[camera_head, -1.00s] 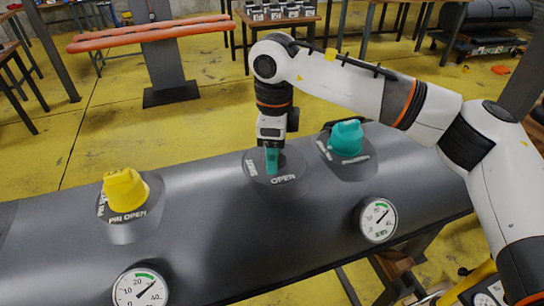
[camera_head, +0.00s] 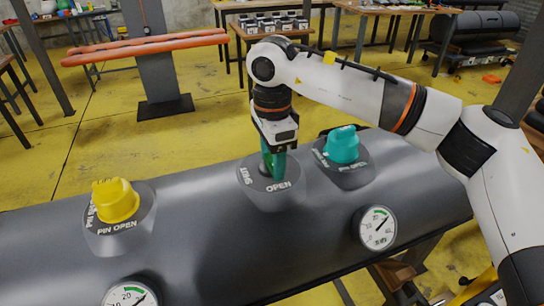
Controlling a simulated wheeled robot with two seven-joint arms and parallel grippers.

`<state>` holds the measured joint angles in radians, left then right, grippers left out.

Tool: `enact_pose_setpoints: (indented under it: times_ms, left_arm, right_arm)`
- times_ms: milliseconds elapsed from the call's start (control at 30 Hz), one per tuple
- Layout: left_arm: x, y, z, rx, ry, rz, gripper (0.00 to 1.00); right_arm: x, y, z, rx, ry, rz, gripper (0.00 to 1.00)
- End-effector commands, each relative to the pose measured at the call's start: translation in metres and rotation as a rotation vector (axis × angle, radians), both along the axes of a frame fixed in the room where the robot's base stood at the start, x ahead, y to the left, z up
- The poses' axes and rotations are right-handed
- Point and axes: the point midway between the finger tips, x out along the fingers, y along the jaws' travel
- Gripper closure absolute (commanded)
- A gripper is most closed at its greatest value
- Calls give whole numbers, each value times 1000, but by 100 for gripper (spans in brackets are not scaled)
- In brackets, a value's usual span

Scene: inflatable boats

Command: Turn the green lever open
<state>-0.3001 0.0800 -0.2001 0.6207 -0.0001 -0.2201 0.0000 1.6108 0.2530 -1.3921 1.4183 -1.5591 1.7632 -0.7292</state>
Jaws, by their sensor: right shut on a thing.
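The green lever (camera_head: 278,167) stands on a round dark plate (camera_head: 270,186) marked SHUT and OPEN, on top of the grey boat tube (camera_head: 200,225). My right gripper (camera_head: 272,152) comes down from above and is shut on the lever. The gripper hides the lever's upper part. The lever's visible end sits above the word OPEN, but its exact angle is hard to tell. My left gripper is not in view.
A teal valve cap (camera_head: 343,145) stands just right of the lever, and a yellow valve cap (camera_head: 115,201) stands at the left. Gauges sit on the tube's front, one at the right (camera_head: 377,228) and one at the bottom left (camera_head: 131,297). Tables stand behind.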

Motion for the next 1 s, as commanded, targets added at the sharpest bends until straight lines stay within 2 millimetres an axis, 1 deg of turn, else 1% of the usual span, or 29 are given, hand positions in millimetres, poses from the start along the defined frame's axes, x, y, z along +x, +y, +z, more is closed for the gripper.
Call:
enact_pose_setpoints:
  times_ms: [33,267,300,400,667,767,867,1000]
  left_arm:
    - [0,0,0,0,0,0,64]
    - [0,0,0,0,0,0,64]
    - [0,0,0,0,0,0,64]
    - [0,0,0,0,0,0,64]
    - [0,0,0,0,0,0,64]
    - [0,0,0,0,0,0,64]
    - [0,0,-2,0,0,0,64]
    - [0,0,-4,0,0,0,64]
  right_arm:
    - [1,0,3,2,-6,3,66]
    - [1,0,3,2,-7,3,66]
    - [1,0,3,2,-7,3,37]
    - [1,0,2,1,-5,2,22]
    - [0,0,1,0,-3,1,22]
    - [1,0,6,0,-3,1,22]
    - [1,0,19,1,-7,1,22]
    - [1,1,47,1,-7,1,22]
